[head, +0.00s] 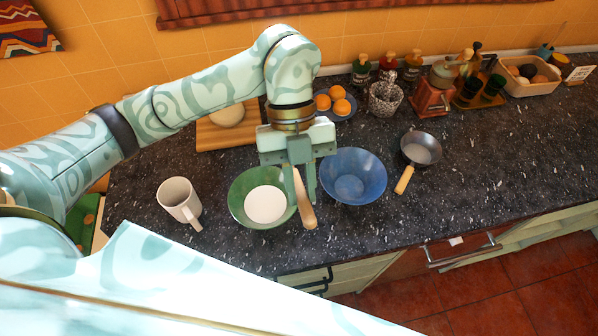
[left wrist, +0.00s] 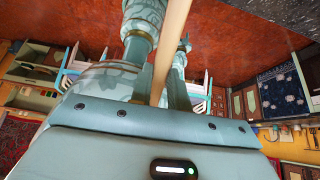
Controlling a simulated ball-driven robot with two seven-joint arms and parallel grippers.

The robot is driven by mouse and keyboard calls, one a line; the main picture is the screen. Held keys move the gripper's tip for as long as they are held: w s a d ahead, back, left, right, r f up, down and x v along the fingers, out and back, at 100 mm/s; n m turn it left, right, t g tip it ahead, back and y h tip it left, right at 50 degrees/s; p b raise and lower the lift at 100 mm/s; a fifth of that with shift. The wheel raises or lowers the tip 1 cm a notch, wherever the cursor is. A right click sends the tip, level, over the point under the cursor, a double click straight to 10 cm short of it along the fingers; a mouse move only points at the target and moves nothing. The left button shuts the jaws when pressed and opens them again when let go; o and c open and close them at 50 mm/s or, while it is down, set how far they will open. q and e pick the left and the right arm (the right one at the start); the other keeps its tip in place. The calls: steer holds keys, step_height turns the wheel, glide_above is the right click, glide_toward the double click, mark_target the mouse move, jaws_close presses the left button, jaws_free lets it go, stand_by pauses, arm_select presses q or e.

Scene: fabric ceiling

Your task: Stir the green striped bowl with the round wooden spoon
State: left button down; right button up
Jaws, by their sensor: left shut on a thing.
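A green bowl (head: 240,208) with white contents (head: 265,204) stands on the dark counter in the head view; I cannot make out its stripes clearly. My left gripper (head: 304,188) points down at the bowl's right side, between it and the blue bowl. It is shut on a wooden spoon (head: 307,212), whose pale handle shows below and beside the fingers. The spoon's round end is hidden, so I cannot tell whether it touches the contents. In the left wrist view the pale wooden handle (left wrist: 168,50) runs between the fingers. My right gripper is not in view.
A blue bowl (head: 352,178) stands close to the right, with a small pan (head: 420,149) beyond it. A white mug (head: 180,201) stands to the left. A wooden board (head: 212,137), oranges (head: 340,106) and bottles line the back. The counter's front right is clear.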

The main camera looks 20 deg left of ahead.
arm_select(q)
steer(key=n+t+h, duration=0.1)
steer(key=n+h, duration=0.1)
steer(key=n, duration=0.2)
steer(key=shift+s, duration=0.2)
steer(key=shift+w+a+r+n+t+h, duration=0.1)
steer(key=shift+n+t+h, duration=0.2)
steer(key=shift+n, duration=0.2)
steer(key=shift+w+a+r+n+t+h, duration=0.1)
steer(key=shift+n+t+h, duration=0.15)
steer(key=shift+n, duration=0.25)
steer(key=shift+d, duration=0.1)
steer(key=shift+s+d+r+p, duration=0.2)
steer(key=shift+d+r+p, duration=0.1)
steer(key=shift+d+p, duration=0.1)
step_height(320, 180, down, 13)
steer(key=b, duration=0.6)
steer(key=shift+f+b, duration=0.15)
steer(key=shift+b, duration=0.15)
